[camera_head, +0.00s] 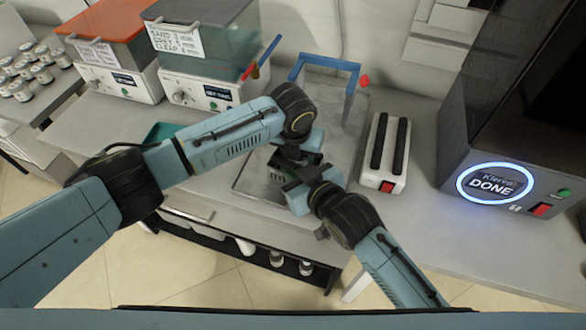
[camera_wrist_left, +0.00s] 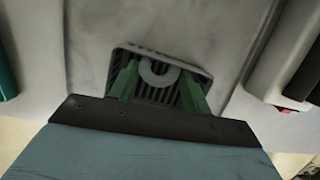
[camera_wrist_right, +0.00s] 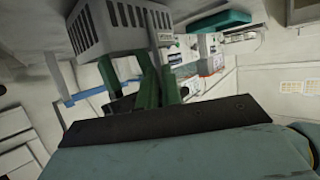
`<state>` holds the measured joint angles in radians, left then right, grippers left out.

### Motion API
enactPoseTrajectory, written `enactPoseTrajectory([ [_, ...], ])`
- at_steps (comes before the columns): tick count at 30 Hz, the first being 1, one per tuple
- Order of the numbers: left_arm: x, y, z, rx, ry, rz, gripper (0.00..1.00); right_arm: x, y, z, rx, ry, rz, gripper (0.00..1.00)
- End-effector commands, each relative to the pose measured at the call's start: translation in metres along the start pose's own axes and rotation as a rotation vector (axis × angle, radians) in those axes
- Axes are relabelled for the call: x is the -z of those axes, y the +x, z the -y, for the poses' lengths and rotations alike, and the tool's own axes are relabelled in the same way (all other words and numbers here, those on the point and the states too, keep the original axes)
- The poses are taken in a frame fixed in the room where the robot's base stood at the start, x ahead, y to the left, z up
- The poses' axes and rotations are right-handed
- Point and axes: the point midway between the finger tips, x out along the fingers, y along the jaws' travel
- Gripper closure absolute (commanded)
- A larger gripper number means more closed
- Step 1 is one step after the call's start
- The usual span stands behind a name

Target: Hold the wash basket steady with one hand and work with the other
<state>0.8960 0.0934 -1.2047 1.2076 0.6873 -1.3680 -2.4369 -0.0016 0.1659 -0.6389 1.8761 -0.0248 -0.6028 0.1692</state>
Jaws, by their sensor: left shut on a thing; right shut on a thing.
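The wash basket is a small grey slotted box, mostly hidden by my arms in the head view (camera_head: 277,174). In the left wrist view I look down into the basket (camera_wrist_left: 196,75), with a pale C-shaped part (camera_wrist_left: 147,78) between the fingers. My left gripper (camera_wrist_left: 160,75) is shut on that part, at the basket. In the right wrist view the basket (camera_wrist_right: 90,32) is at the upper left, beside the fingertips. My right gripper (camera_wrist_right: 157,65) is shut on the basket; the exact contact is hard to see. In the head view both grippers meet closely above the bench.
A white unit with two black bars (camera_head: 397,150) stands right of my grippers. A dark machine reading DONE (camera_head: 490,184) is farther right. A blue frame (camera_head: 325,60) stands behind. Two lidded tanks (camera_head: 200,40) (camera_head: 110,45) and a teal tray (camera_head: 158,132) are left.

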Motion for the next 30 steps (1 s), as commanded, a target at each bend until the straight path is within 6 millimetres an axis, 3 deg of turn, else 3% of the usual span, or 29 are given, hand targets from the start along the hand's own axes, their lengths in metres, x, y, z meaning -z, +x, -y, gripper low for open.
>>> enactPoseTrajectory([
  [30, -0.011, -0.04, 0.0, 0.0, -0.001, 0.002, 0.67, -0.001, 0.0, 0.0, 0.0, 0.0, 0.002, 1.0],
])
